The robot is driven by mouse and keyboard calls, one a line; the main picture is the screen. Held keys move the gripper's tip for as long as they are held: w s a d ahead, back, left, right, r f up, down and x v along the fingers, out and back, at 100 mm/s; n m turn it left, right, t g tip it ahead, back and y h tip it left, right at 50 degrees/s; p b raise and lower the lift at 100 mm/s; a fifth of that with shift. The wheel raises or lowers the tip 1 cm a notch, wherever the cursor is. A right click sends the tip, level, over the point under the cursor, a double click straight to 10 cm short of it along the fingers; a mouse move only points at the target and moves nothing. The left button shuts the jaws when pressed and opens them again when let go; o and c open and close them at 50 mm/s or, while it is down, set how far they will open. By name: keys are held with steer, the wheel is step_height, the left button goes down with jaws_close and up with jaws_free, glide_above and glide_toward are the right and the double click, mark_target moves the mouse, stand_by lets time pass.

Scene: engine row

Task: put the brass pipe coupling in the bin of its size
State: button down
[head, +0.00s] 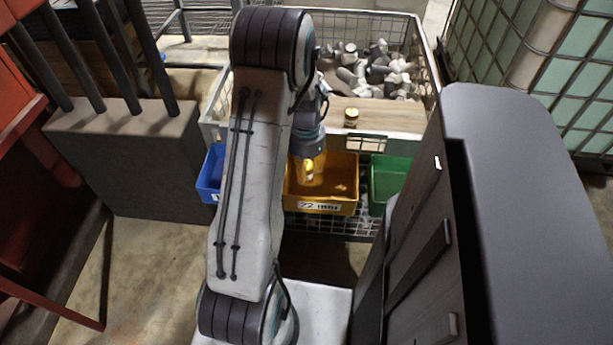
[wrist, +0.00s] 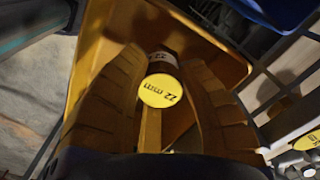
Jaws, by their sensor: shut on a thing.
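The brass pipe coupling (wrist: 159,88) shows its round yellow end, marked 22 mm, in the wrist view. My gripper (wrist: 156,105) is shut on it, with a ribbed finger on each side. In the head view the coupling (head: 309,172) is a small bright yellow piece at the end of my arm. It is over or within the mouth of the yellow bin (head: 320,207), whose front label reads 22 mm. The bin's wall (wrist: 225,50) surrounds the fingers in the wrist view. How deep the coupling hangs is hard to tell.
A blue bin (head: 209,180) stands left of the yellow one and a green bin (head: 388,182) right. Behind, a wire crate (head: 428,70) holds many pale fittings. Another small yellow-labelled piece (head: 351,117) stands on its wooden board (head: 385,116).

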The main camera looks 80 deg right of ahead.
mark_target(306, 165)
steer(key=shift+f+b, duration=0.3)
steer(key=shift+f, duration=1.5)
steer(key=shift+f, duration=0.2)
steer(key=c, duration=0.9)
jaws_free()
steer(key=shift+r, duration=0.15)
step_height(306, 165, up, 12)
steer(key=shift+p, duration=1.05)
steer(key=shift+r, duration=0.1)
